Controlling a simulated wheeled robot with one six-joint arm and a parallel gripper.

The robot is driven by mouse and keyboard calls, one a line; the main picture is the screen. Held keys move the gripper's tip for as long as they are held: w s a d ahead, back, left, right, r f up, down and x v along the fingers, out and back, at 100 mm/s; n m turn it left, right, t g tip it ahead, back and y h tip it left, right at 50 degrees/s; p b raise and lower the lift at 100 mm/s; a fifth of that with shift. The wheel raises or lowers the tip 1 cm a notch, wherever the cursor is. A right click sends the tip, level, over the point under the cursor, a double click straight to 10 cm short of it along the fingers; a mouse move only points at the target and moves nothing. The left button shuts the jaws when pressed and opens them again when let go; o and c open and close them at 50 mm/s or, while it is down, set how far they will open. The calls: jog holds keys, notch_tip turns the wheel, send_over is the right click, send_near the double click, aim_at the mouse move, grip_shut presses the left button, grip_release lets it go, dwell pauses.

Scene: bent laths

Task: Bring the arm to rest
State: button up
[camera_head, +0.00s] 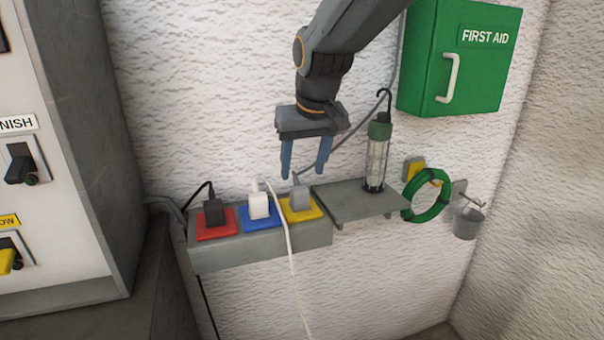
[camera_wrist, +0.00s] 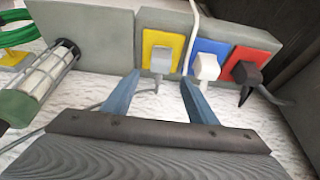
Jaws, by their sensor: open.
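My gripper (camera_head: 305,172) hangs from my arm above the socket box, its two blue fingers pointing down and apart with nothing between them. In the wrist view the open fingers (camera_wrist: 162,92) reach toward the box, with the grey plug (camera_wrist: 161,60) on the yellow socket beyond the gap. In the head view the grey plug (camera_head: 299,197) stands on the yellow plate below the fingertips, which look apart from it.
The socket box (camera_head: 262,250) also bears a white plug (camera_head: 258,204) and a black plug (camera_head: 213,212). To the right are a shelf (camera_head: 345,205) with a caged lamp (camera_head: 376,160), a green coil (camera_head: 445,208), a small bucket (camera_head: 467,224) and a first aid cabinet (camera_head: 455,60). A cabinet stands left.

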jog(key=s+d+f+m+g+h, duration=0.1)
jog(key=s+d+f+m+g, duration=0.2)
jog(key=s+d+f, duration=1.3)
jog(key=s+f, duration=0.2)
jog(key=s, duration=0.2)
jog(key=shift+d+f, duration=0.2)
jog(key=shift+f, duration=0.15)
